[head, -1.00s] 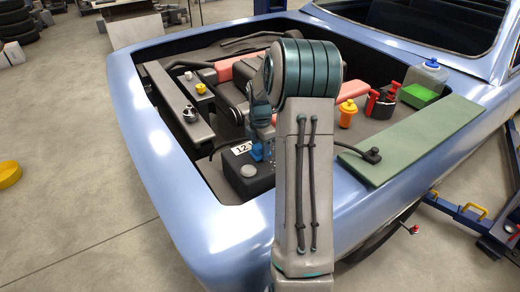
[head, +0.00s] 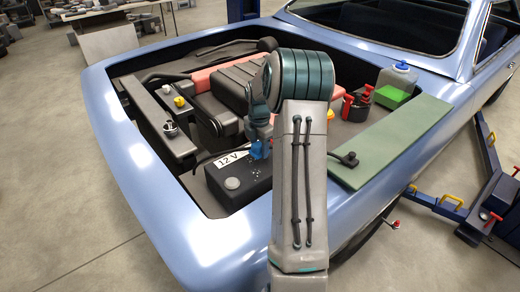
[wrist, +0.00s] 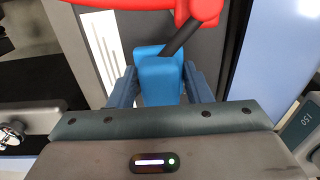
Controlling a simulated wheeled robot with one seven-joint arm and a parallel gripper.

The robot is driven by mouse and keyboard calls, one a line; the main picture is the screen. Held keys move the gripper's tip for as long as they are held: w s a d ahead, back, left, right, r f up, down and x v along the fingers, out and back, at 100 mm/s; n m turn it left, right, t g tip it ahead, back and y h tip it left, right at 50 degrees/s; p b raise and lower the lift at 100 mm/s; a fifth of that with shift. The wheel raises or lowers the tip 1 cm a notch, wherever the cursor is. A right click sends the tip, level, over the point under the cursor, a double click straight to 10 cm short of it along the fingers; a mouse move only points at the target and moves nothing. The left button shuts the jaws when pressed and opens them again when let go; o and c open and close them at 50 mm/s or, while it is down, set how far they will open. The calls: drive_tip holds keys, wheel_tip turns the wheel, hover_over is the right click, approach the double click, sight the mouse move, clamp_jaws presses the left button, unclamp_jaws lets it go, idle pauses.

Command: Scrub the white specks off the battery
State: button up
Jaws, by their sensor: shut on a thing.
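The battery (head: 225,188) is a black box with a white "12 V" label (head: 231,159) and a round grey cap, at the near left of the engine bay. My gripper (head: 261,139) is over its far right part, partly hidden by my arm. In the wrist view my gripper is shut on a blue block (wrist: 160,75), seemingly the scrubbing tool. A dark rod and a red part (wrist: 203,10) show just beyond the block. The battery's white label also shows in the wrist view (wrist: 104,45).
The blue car body (head: 125,160) rims the bay. A green board (head: 392,145) lies across its right side, with a dark fitting (head: 348,160) at its near left. A clear jug (head: 398,76), a green box (head: 391,97) and a red-and-black item (head: 356,104) stand at the right.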

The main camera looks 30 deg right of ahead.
sight(259, 143)
drive_tip(key=shift+r+p, duration=1.6)
drive_tip(key=shift+r, duration=1.05)
